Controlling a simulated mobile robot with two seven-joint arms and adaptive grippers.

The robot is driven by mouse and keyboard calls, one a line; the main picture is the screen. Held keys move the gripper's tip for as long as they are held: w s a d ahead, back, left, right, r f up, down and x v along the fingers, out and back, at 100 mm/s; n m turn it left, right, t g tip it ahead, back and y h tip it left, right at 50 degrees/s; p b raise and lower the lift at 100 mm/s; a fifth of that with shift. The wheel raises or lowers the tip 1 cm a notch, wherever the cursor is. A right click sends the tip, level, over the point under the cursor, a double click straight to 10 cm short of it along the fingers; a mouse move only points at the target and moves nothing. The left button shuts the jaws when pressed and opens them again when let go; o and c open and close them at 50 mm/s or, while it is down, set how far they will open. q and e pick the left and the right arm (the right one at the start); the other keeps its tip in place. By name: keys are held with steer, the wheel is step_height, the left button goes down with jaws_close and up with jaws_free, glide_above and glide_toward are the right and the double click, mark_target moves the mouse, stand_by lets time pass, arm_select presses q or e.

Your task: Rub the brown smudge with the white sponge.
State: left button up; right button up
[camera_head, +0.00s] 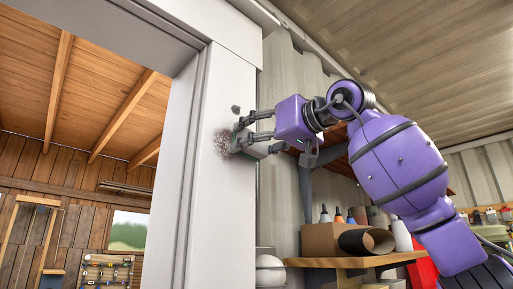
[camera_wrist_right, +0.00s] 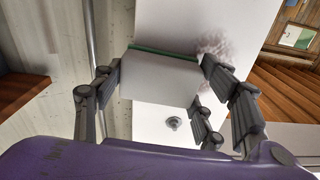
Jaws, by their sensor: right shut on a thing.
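The brown smudge (camera_head: 222,143) is a mottled brownish-grey patch on the white door frame. In the right wrist view the smudge (camera_wrist_right: 213,46) shows beyond the sponge, partly behind a finger. My right gripper (camera_head: 243,133) is shut on the white sponge (camera_head: 258,149). In the right wrist view the sponge (camera_wrist_right: 160,80) is a pale block with a green far edge, between the fingers. The sponge is at the smudge's right edge in the head view and covers part of it; I cannot tell whether it touches the surface. My left gripper is in neither view.
The white door frame (camera_head: 185,200) borders an opening on the left. A small round grey fitting (camera_head: 235,109) sits on it above the smudge. A wooden shelf (camera_head: 350,261) with a cardboard box (camera_head: 318,239) and bottles stands below my right arm.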

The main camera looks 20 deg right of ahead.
mark_target(212, 127)
steer(key=shift+s+a, duration=0.55)
steer(key=shift+a, duration=1.05)
steer(key=shift+s+a, duration=0.6)
steer(key=shift+a, duration=1.05)
steer(key=shift+s+a, duration=0.55)
steer(key=shift+a, duration=1.05)
steer(key=shift+d+r, duration=0.15)
steer(key=shift+r, duration=0.85)
steer(key=shift+w+d+f, duration=0.1)
steer(key=shift+w+d, duration=0.5)
steer(key=shift+d, duration=1)
steer(key=shift+w+d+r, duration=0.1)
steer(key=shift+w+d, duration=0.5)
steer(key=shift+d, duration=1)
steer(key=shift+w+d+f, duration=0.1)
steer(key=shift+w+d, duration=0.5)
steer(key=shift+d, duration=1)
steer(key=v, duration=0.6)
steer(key=shift+s+a, duration=0.1)
steer(key=shift+s, duration=0.05)
